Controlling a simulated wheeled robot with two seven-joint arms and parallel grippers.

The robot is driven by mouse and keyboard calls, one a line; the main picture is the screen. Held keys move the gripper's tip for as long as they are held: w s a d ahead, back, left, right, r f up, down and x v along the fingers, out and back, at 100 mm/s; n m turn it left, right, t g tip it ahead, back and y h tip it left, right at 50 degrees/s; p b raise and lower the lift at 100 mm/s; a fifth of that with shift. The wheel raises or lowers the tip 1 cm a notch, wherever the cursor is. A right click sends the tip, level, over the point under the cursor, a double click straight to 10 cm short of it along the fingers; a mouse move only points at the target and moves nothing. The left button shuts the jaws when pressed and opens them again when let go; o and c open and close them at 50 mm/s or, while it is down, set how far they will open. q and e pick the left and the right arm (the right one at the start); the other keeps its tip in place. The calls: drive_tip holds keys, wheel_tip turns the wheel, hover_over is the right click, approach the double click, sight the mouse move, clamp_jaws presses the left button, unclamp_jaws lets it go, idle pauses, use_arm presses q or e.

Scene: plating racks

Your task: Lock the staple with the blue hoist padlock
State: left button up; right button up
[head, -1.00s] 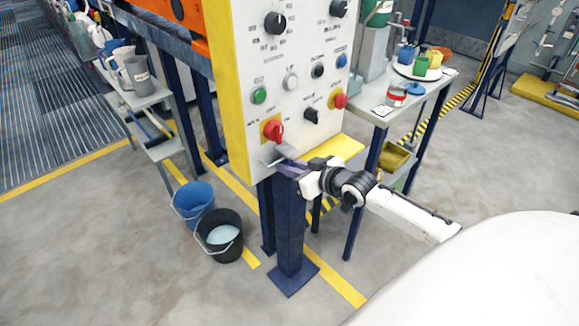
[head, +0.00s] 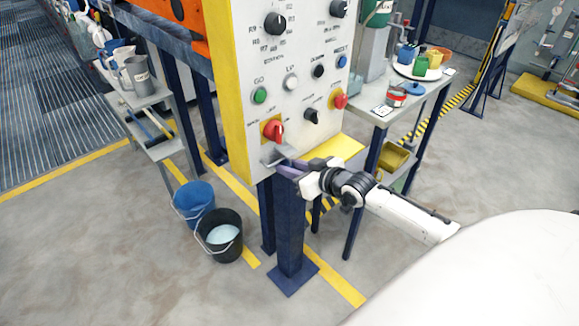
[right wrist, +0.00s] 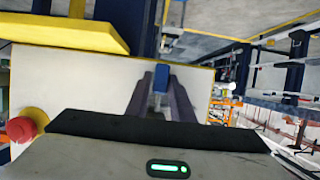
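The grey metal staple (head: 272,157) juts from the lower edge of the white control panel, below the red rotary switch (head: 273,130). My right gripper (head: 288,166) is at the staple, coming in from the right. Its two purple fingers look parted; they also show in the right wrist view (right wrist: 161,92). A small blue body, apparently the blue hoist padlock (right wrist: 160,79), sits between them. Its shackle is hidden, so I cannot tell whether it goes through the staple or is closed. My left gripper is out of view.
The panel (head: 290,60) stands on a blue post (head: 289,235). A side table (head: 432,88) at right holds a plate with several coloured objects. A blue bucket (head: 193,201) and a black bucket (head: 217,246) stand on the floor at left. The floor in front is clear.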

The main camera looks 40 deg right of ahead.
drive_tip(key=o, duration=0.3)
drive_tip(key=shift+s, duration=0.1)
drive_tip(key=v, duration=1)
drive_tip(key=shift+p, duration=0.45)
drive_tip(key=shift+r, duration=0.15)
drive_tip(key=s+a+f+g, duration=0.2)
drive_tip(key=s+a+f, duration=0.7)
drive_tip(key=a, duration=0.2)
drive_tip(key=s+a+f+n+g+y, duration=0.1)
drive_tip(key=s+a+f+g, duration=0.2)
drive_tip(key=s+a+f, duration=0.7)
drive_tip(key=shift+a, duration=1.2)
